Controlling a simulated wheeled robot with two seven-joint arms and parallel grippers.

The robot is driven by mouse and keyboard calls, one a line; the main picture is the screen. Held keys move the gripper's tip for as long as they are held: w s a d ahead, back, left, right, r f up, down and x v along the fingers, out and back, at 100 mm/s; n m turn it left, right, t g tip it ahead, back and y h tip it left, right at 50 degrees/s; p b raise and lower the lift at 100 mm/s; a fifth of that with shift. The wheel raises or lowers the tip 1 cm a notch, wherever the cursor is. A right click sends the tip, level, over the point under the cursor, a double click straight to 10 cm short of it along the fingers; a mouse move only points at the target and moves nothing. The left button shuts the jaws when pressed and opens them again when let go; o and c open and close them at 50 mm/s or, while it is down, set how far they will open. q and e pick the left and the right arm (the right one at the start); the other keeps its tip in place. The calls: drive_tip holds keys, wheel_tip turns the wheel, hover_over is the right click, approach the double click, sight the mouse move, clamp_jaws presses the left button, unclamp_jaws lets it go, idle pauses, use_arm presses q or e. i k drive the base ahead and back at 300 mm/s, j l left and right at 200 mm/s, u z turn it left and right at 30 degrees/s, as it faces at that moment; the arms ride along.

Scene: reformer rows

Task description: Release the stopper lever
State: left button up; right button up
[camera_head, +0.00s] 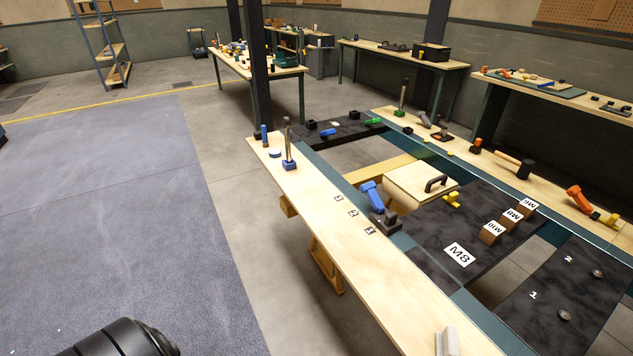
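A blue lever handle (371,196) stands tilted on a dark grey base (385,221) at the inner edge of the near wooden rail, beside the wooden carriage (420,183). A second upright lever, a thin dark rod on a blue base (289,165), stands near the far end of the same rail. I cannot tell for certain which one is the stopper lever. Neither gripper can be made out. A black rounded part of my own body shows at the bottom left, well away from both levers.
The near wooden rail (335,232) runs diagonally, with small printed markers on it. Dark panels hold an M8 label (459,254) and brown blocks (492,233). A pale grey upright piece (446,342) stands at the bottom edge. The blue-grey floor (110,210) at left is clear.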

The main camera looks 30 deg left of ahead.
sight(369, 189)
drive_tip(key=u, duration=0.65)
drive_tip(key=j+z, duration=0.1)
drive_tip(key=z, duration=0.35)
drive_tip(key=i+j+z, duration=0.3)
drive_tip(key=j, duration=0.35)
drive_tip(key=j+z, duration=0.35)
drive_tip(key=j, duration=0.35)
drive_tip(key=i+j+z, duration=0.1)
drive_tip(key=j+z, duration=0.2)
drive_tip(key=j, duration=0.45)
drive_tip(key=j+z, duration=0.1)
drive_tip(key=j, duration=2.95)
drive_tip(key=k, duration=0.05)
